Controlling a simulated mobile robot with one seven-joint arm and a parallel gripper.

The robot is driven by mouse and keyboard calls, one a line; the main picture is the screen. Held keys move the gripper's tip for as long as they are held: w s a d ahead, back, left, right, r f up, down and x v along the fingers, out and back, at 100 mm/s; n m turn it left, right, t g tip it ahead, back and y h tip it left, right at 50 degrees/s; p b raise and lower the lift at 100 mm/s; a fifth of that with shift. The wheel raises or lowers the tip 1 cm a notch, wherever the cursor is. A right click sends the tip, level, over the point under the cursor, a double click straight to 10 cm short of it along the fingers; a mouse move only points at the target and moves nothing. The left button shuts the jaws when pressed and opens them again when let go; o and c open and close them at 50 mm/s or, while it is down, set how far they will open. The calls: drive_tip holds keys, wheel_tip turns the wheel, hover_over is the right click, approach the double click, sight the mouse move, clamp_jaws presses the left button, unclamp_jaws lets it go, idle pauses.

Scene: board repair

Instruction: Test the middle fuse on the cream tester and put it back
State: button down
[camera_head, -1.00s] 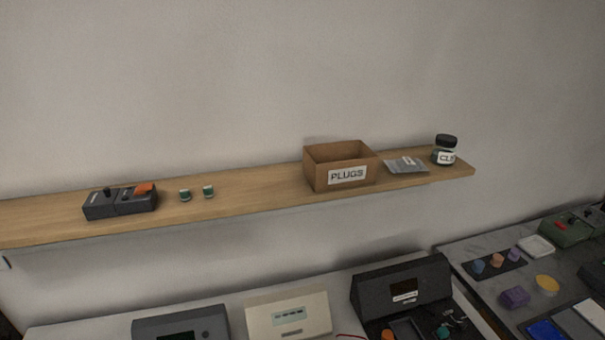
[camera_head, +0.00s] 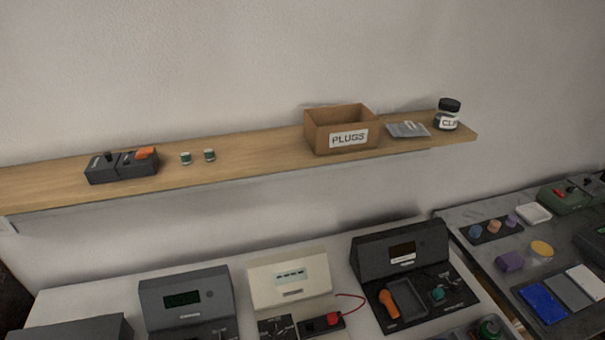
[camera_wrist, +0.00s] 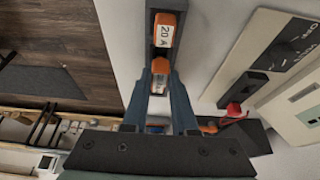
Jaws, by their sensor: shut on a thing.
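The cream tester (camera_head: 310,285) stands on the bench in the head view, with a small pale-blue display. Part of it shows at the right of the wrist view (camera_wrist: 300,105). My gripper (camera_wrist: 160,72) is shut on an orange fuse (camera_wrist: 160,68) in the wrist view. Just beyond the fingertips is a dark fuse holder (camera_wrist: 155,20) with another orange fuse (camera_wrist: 163,40) lettered "20 A". I cannot tell whether the held fuse sits in the holder or is clear of it. My gripper is outside the head view.
A red knob (camera_head: 333,318) with a red lead is beside the tester. A grey meter (camera_head: 185,290) stands left, a black console (camera_head: 405,240) right. A wooden shelf (camera_head: 250,150) above bears a PLUGS box (camera_head: 348,138). A second table (camera_head: 480,255) is at right.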

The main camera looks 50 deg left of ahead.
drive_tip(key=shift+f+b, duration=0.65)
drive_tip(key=shift+f, duration=0.35)
idle(1.6)
drive_tip(key=shift+c, duration=1.8)
unclamp_jaws()
drive_tip(key=shift+r, duration=0.1)
drive_tip(key=shift+r+p, duration=1.45)
drive_tip(key=shift+p, duration=0.05)
drive_tip(key=shift+r, duration=0.15)
drive_tip(key=shift+r+p, duration=2.75)
drive_tip(key=shift+r, duration=0.1)
